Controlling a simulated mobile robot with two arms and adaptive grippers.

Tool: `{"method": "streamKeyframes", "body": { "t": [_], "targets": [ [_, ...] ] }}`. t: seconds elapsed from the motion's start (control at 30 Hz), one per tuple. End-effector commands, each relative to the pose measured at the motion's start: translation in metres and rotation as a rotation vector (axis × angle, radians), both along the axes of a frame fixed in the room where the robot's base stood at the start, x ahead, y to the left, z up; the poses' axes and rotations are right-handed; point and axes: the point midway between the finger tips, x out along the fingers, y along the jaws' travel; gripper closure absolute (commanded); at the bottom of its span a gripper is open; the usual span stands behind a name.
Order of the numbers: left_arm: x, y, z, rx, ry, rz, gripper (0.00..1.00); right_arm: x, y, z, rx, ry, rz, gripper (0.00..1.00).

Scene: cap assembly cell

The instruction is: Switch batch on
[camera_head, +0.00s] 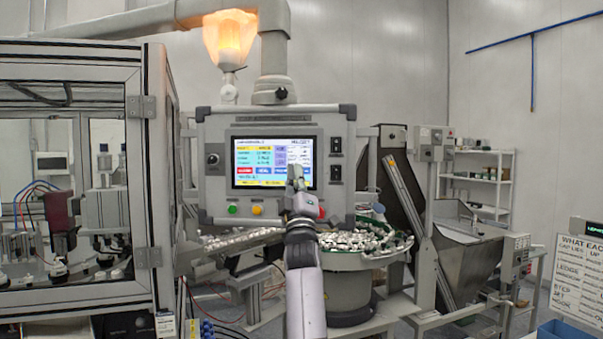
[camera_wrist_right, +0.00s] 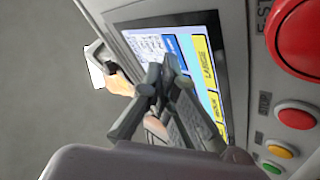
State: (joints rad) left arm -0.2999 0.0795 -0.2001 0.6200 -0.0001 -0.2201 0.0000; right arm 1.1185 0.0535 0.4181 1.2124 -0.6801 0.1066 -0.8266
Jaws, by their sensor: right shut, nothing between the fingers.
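The grey control panel (camera_head: 216,128) has a lit touchscreen (camera_head: 255,150) with blue, red and yellow fields; its small text is not legible. The screen also shows in the right wrist view (camera_wrist_right: 204,60). My right gripper (camera_head: 296,172) is shut and empty, in front of the screen's lower right part, hiding some of it. In the right wrist view its fingertips (camera_wrist_right: 162,75) overlap the screen; I cannot tell whether they touch it. I cannot make out a control marked batch. My left gripper is not in view.
Below the screen are a green button (camera_head: 232,209), a yellow button (camera_head: 257,210), a red button (camera_wrist_right: 297,116) and a large red emergency stop (camera_wrist_right: 300,38). A knob (camera_head: 213,159) sits left of the screen. A bowl feeder (camera_head: 350,262) stands behind and below the panel.

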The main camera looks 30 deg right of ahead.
Motion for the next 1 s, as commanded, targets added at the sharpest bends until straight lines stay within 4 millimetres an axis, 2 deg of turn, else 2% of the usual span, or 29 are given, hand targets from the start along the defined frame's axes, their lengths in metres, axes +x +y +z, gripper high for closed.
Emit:
{"method": "streamKeyframes", "body": {
  "t": [0.47,1.0],
  "targets": [
    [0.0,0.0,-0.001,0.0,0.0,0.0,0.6,0.001,-0.001,0.0,0.001,0.0,-0.001,1.0],
    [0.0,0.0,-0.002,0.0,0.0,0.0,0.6,-0.009,0.008,-0.001,0.001,0.001,0.001,1.0]
  ]
}}
